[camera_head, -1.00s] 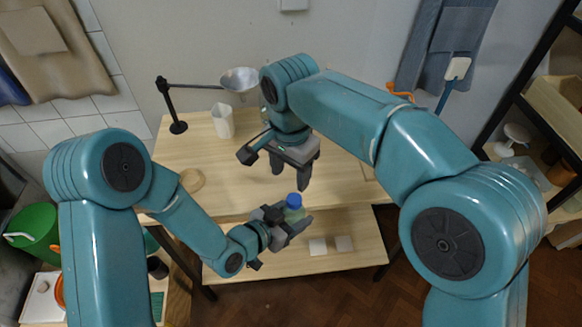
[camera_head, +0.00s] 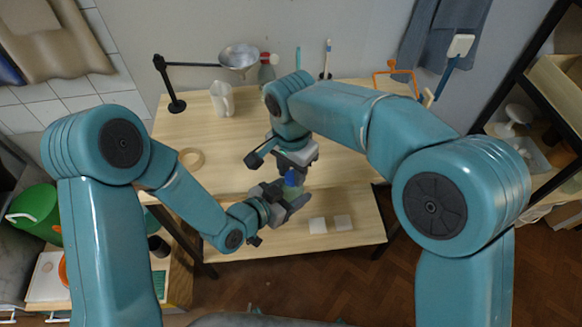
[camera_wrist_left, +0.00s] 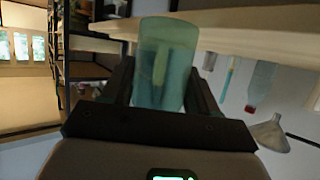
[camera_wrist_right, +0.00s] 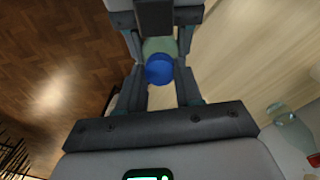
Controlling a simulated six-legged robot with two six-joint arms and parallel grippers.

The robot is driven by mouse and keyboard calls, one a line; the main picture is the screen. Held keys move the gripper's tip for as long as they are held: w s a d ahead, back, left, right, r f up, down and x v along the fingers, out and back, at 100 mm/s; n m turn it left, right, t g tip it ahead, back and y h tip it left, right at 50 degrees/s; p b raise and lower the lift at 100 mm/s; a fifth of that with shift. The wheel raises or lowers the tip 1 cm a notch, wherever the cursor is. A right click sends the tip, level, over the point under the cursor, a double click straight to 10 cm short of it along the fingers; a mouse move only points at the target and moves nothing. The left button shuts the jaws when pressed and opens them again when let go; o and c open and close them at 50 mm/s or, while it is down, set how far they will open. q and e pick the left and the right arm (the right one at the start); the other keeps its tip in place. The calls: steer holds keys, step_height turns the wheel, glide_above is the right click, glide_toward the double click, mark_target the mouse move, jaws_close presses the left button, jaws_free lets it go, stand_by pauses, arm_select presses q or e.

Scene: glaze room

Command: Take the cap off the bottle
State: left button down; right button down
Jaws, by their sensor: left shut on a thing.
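My left gripper (camera_head: 290,201) is shut on a translucent green bottle (camera_wrist_left: 165,70), which stands out past the front of the table. The bottle has a blue cap (camera_head: 291,178), which also shows in the right wrist view (camera_wrist_right: 159,69). My right gripper (camera_head: 299,166) is just above the bottle, pointing down. In the right wrist view its fingers (camera_wrist_right: 160,88) are apart, one on each side of the cap, with narrow gaps showing. The cap is on the bottle. The bottle's lower part is hidden in the head view by my left gripper.
The wooden table (camera_head: 225,150) holds a funnel (camera_head: 239,57) on a black stand, a white jug (camera_head: 222,98), a tan ring (camera_head: 190,160) and a clear bottle with a red cap (camera_head: 268,68). An orange rack (camera_head: 392,75) stands at back right.

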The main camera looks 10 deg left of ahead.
steer(key=n, duration=0.5)
steer(key=shift+a+r, duration=0.1)
steer(key=shift+a, duration=0.25)
steer(key=n, duration=0.3)
steer(key=shift+s, duration=0.1)
steer(key=n, duration=0.8)
steer(key=shift+d, duration=0.1)
steer(key=n, duration=0.4)
steer(key=shift+s+d+n, duration=0.1)
steer(key=shift+n, duration=0.3)
steer(key=n, duration=0.5)
steer(key=shift+d, duration=0.1)
steer(key=n, duration=0.5)
steer(key=shift+n, duration=0.3)
steer(key=n, duration=0.4)
steer(key=shift+w+d+r+n, duration=0.1)
steer(key=shift+w+n, duration=0.1)
steer(key=shift+n, duration=0.2)
steer(key=n, duration=0.5)
steer(key=shift+w, duration=0.1)
steer(key=n, duration=0.4)
steer(key=shift+w, duration=0.15)
steer(key=shift+w+d+n, duration=0.1)
steer(key=shift+n, duration=1.2)
